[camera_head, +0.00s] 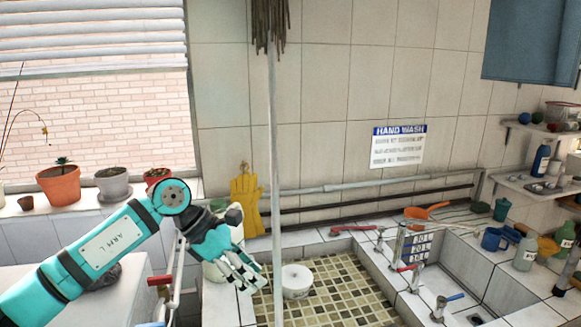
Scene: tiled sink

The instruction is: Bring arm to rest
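My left arm (108,245), teal and marked ARM L, comes in from the lower left and bends at a dark round joint. My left gripper (246,280) points down and to the right at the sink's left edge, in front of a pale green jug (213,270). Its fingers look spread, with gaps between them and nothing seen between the tips. The gripper hides part of the jug, and I cannot tell whether they touch. My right gripper is not in view.
A white round tub (297,280) stands on the tiled basin floor (345,293), right of the gripper. A mop's pole (275,150) rises close by. Yellow gloves (247,204) hang behind. Potted plants (60,184) line the sill. Taps (413,275) and bottles (526,252) stand to the right.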

